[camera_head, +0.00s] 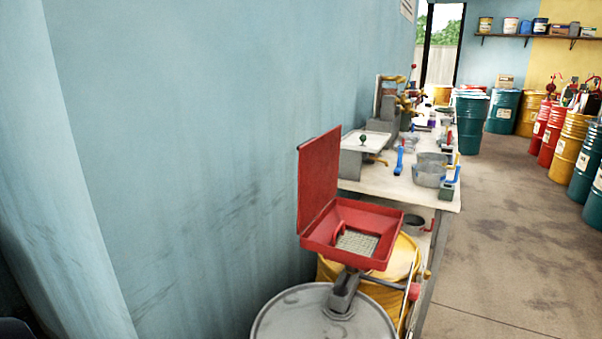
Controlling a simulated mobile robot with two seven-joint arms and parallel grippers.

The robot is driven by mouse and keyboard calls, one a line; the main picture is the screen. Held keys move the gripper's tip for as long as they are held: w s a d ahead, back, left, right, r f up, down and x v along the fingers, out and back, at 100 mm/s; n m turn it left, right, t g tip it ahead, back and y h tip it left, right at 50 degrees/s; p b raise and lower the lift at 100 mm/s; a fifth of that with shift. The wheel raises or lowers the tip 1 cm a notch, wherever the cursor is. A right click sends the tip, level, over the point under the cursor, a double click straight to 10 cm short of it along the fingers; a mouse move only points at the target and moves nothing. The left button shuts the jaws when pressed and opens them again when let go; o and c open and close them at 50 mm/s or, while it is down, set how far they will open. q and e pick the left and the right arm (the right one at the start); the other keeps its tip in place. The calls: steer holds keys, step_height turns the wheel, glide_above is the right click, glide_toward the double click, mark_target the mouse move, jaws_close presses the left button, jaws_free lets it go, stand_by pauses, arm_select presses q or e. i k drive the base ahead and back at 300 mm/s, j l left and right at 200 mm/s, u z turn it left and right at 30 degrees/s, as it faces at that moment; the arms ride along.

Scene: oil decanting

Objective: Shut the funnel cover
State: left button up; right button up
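A red square funnel (312,245) sits above the drums, with a pale grate (358,243) inside it. Its red cover (319,180) stands upright along the funnel's left edge, so the funnel is open. A small red tab shows inside the funnel, left of the grate. Neither of my grippers is in view.
A grey drum lid (310,318) is in front of the funnel, and a yellow drum (392,300) is below it. A blue wall (190,130) is close on the left. A cluttered workbench (400,182) stands behind. Open floor (500,240) lies right, with several drums beyond.

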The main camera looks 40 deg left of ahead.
mark_target(319, 157)
steer(key=k+j, duration=0.15)
steer(key=j, duration=0.25)
steer(key=k+j, duration=0.1)
steer(key=j, duration=0.35)
steer(key=k+j, duration=0.15)
steer(key=j, duration=0.25)
steer(key=k+j, duration=0.1)
steer(key=j, duration=0.35)
steer(key=k+j, duration=0.15)
steer(key=j, duration=0.25)
steer(key=k+j, duration=0.1)
steer(key=j, duration=0.3)
steer(key=k+l+z, duration=0.1)
steer(key=l, duration=0.1)
